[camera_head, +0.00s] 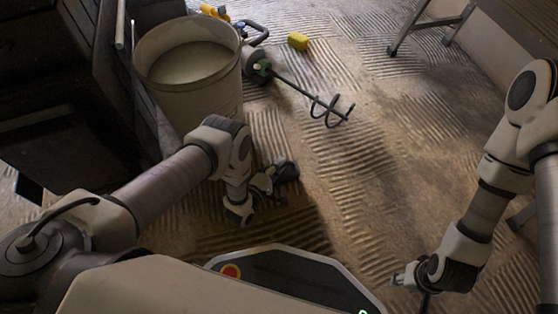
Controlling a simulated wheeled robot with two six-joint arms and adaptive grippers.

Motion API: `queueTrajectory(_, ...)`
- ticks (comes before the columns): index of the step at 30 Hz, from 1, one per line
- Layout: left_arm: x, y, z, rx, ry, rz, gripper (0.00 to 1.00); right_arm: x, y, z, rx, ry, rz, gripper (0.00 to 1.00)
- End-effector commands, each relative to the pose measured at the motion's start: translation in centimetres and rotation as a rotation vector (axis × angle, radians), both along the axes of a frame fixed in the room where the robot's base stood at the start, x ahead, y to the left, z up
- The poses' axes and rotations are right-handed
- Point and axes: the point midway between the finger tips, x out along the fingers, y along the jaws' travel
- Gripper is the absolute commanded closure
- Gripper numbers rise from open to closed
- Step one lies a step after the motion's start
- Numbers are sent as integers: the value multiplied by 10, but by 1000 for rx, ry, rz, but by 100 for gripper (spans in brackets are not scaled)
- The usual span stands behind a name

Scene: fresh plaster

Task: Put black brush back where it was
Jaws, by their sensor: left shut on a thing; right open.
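My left gripper (268,180) is left of the picture's middle, low in the view and in front of the bucket. It is shut on a small dark thing, which looks like the black brush (287,171). The brush's shape is hard to make out, and part of it is hidden by the gripper. My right gripper (402,281) is at the lower right, open and empty, away from the brush.
A large bucket (190,88) of pale plaster stands at the upper left beside dark wooden furniture (70,75). A mixer with a paddle (333,108) lies right of it. A yellow block (298,41) lies beyond. Metal legs (430,25) stand upper right. The ridged floor's middle is clear.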

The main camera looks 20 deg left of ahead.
Motion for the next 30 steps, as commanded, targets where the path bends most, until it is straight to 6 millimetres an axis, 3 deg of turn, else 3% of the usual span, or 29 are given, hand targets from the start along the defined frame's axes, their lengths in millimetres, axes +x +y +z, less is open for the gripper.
queueTrajectory(1, -5, 3, -16, 1, 2, 3, 100, 0, 0, -13, 0, -1, -2, 59)
queueTrajectory(2, -7, 4, -19, 1, 1, 4, 100, 1, 0, -14, 0, -2, -2, 59)
queueTrajectory(11, -8, 4, -19, 1, 0, 4, 100, 1, 0, -13, 0, -2, -2, 59)
queueTrajectory(12, -8, 4, -19, 1, 0, 4, 80, 1, 0, -13, 0, -2, -3, 59)
queueTrajectory(14, -8, 4, -18, 1, 0, 4, 58, 1, 0, -12, 0, -2, -3, 59)
queueTrajectory(25, -10, 5, -13, 1, 0, 4, 58, 1, 0, -7, 0, -2, -2, 59)
queueTrajectory(30, -39, 14, -7, 1, 6, 4, 58, 0, 0, 9, 0, 0, 0, 59)
